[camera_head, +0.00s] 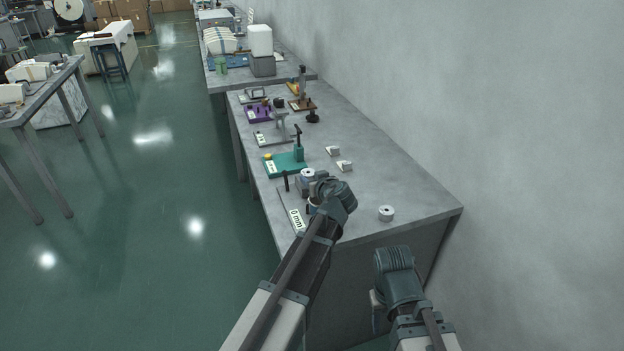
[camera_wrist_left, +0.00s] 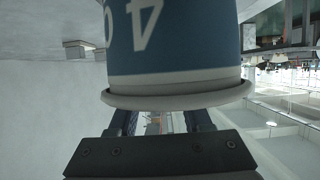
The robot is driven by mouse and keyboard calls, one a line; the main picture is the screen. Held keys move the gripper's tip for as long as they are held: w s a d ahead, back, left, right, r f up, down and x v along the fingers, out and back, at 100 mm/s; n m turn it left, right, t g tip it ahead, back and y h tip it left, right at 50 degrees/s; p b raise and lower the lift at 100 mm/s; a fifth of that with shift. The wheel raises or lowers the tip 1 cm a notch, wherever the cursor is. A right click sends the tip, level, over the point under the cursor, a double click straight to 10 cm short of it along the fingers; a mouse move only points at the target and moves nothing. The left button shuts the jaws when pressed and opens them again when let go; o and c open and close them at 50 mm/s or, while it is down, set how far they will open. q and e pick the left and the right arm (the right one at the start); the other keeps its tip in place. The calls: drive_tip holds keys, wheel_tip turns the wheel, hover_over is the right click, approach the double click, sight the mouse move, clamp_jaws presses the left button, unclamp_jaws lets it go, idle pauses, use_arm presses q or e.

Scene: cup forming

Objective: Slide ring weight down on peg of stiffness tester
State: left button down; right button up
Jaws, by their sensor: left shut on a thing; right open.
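A pale ring weight (camera_head: 307,174) with a dark centre shows at the tips of my left gripper (camera_head: 312,182), which is shut on it. A dark upright post (camera_head: 285,182) stands just left of it; I cannot tell whether this is the tester's peg. A second ring weight (camera_head: 386,213) lies on the table to the right. My right gripper (camera_head: 376,305) is open, low in front of the table; its fingers are mostly hidden.
A "0 mm" label (camera_head: 296,218) lies at the table's left edge. A green fixture (camera_head: 285,165) stands behind the left gripper. The grey table (camera_head: 400,190) is clear toward the wall.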

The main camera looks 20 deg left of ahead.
use_arm(q)
drive_tip(key=shift+f+b, duration=0.6)
drive_tip(key=shift+f, duration=0.1)
idle(0.6)
drive_tip(key=shift+c, duration=1.3)
unclamp_jaws()
drive_tip(key=shift+o, duration=0.3)
drive_tip(key=shift+o, duration=1)
drive_tip(key=shift+r, duration=0.2)
wheel_tip(320, 180, up, 8)
drive_tip(key=p, duration=0.8)
drive_tip(key=shift+f, duration=0.15)
